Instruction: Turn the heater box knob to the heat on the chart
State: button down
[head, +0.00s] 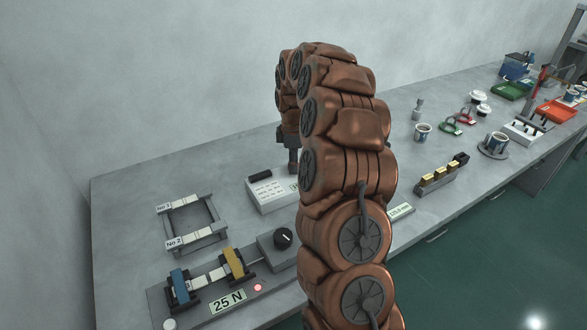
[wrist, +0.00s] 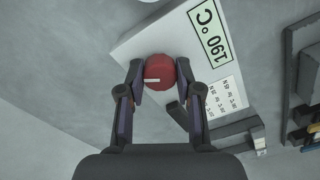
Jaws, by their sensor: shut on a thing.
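The heater box (wrist: 140,42) is pale and fills the middle of the wrist view. Its red round knob (wrist: 158,68) has a white pointer line that lies nearly level in that view. My gripper (wrist: 160,76) is shut on the knob, with one finger on each side. A green label (wrist: 210,34) on the box reads 190 °C. A white card (wrist: 224,97) with rows of small print, apparently the chart, lies beside it; its values are too small to read. In the head view the box (head: 263,204) is partly hidden by my arm, and the knob cannot be made out.
A grey frame (head: 219,234) marked No 1 and No 2 stands left of the box. A rig with a 25 N label (head: 227,302) and a black dial (head: 284,237) is in front. Cups (head: 422,134) and trays stand to the right.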

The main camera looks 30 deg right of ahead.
jog(key=m+b, duration=0.1)
jog(key=m, duration=0.1)
jog(key=m+b, duration=0.2)
jog(key=shift+f+m, duration=0.2)
jog(key=shift+m, duration=0.2)
jog(key=m+b, duration=0.2)
jog(key=m, duration=0.2)
jog(key=m+b, duration=0.2)
jog(key=m, duration=0.3)
jog(key=shift+r, duration=0.15)
jog(key=shift+m+b, duration=0.65)
jog(key=shift+m, duration=1.45)
jog(key=shift+r, duration=0.1)
jog(key=c, duration=0.8)
grip_release()
jog(key=shift+o, duration=0.2)
